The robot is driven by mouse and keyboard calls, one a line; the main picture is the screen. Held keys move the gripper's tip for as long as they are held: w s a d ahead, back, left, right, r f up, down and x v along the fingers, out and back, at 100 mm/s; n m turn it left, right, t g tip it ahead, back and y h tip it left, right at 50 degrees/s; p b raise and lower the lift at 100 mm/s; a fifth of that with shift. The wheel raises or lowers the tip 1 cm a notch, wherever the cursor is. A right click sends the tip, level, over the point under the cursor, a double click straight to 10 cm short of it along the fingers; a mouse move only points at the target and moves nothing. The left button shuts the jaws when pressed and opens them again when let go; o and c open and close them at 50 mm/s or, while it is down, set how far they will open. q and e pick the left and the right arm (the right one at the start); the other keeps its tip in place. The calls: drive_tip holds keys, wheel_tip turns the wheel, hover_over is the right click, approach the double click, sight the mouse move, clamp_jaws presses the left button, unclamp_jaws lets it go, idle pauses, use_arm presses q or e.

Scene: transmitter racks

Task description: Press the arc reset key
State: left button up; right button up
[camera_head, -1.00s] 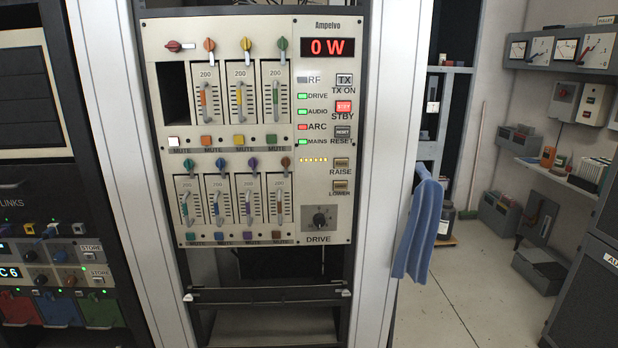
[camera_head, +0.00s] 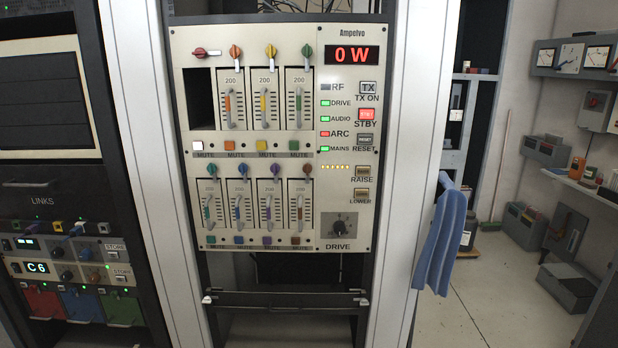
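The transmitter panel (camera_head: 184,160) faces me in the middle of the head view, mounted in a white-framed rack. The reset key (camera_head: 365,139), a small grey key labelled RESET, sits in the right column below the red STBY key (camera_head: 366,114) and above the RAISE key (camera_head: 362,172). Left of it, the ARC lamp (camera_head: 325,134) is lit red. The display (camera_head: 355,55) reads 0 W. Neither of my grippers shows in the view, and nothing covers the reset key.
A blue cloth (camera_head: 441,238) hangs on the rack's right side. A dark rack with link units (camera_head: 68,245) stands at the left. Shelves and meters (camera_head: 570,57) line the right wall. The floor (camera_head: 490,295) at the right is open.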

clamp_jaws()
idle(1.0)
